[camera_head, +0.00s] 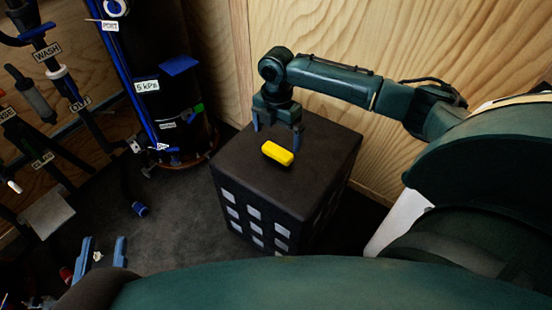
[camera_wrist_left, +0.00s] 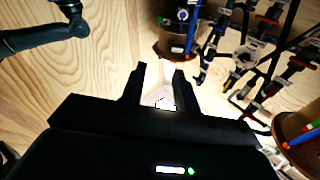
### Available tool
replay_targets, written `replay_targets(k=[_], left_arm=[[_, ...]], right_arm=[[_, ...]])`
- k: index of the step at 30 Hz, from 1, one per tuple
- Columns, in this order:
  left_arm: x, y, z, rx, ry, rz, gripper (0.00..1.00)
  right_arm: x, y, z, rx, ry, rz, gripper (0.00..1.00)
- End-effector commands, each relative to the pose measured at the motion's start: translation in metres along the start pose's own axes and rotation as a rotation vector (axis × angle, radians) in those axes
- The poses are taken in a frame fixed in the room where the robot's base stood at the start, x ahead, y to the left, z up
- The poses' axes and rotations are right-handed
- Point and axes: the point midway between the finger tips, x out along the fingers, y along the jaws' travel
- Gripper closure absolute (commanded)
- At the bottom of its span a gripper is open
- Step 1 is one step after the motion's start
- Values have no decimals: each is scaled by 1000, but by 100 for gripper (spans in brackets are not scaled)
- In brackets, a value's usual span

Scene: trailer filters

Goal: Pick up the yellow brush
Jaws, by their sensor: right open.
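The yellow brush (camera_head: 277,153) shows in the head view as a small yellow block on top of the black box (camera_head: 232,165). My right gripper (camera_head: 277,137) is open above the box top, pointing down, with its fingers apart. The brush lies just in front of the gap between the fingers in the picture, close to the right finger; I cannot tell if they touch. My left gripper (camera_head: 101,252) is at the lower left, away from the box, with its two blue fingers apart and empty. Its dark fingers (camera_wrist_left: 159,85) also show apart in the left wrist view.
A dark cylinder (camera_head: 160,95) with blue pipes and labels stands left of the box. Labelled pipes and valves, including a WASH label (camera_head: 47,50), line the left side. A plywood wall (camera_head: 400,40) is close behind the box. Grey floor (camera_head: 170,225) is mostly clear left of it.

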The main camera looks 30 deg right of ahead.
Motion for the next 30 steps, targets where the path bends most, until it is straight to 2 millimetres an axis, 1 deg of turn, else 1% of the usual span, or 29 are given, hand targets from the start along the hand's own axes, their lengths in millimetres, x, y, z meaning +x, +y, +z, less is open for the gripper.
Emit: replay_targets(k=[1, 3, 8, 11, 15, 19, 23, 26, 30], left_arm=[[0, 1, 3, -7, 6, 1, 69], [1, 1, 2, -16, 10, 2, 69], [2, 1, 1, -27, 14, 3, 69], [1, 3, 5, -38, 18, 4, 69], [0, 6, 14, -75, 26, 8, 69], [3, 6, 7, -102, 48, 13, 69], [6, 5, -3, -108, 67, 16, 69], [6, 5, -4, -108, 68, 17, 69], [6, 5, -3, -106, 66, 18, 69]], right_arm=[[11, 0, 0, 0, 0, 0, 0], [17, 0, 0, 0, 0, 2, 0], [24, 0, 0, 1, 0, 2, 0], [34, 0, 0, 1, 0, 1, 0], [57, -2, 2, 2, 0, 1, 0], [73, -2, 2, 1, -1, 2, 0], [74, -2, 2, 1, -1, 3, 0], [73, -2, 2, 1, -1, 3, 0], [73, -2, 2, 1, -1, 3, 10]])
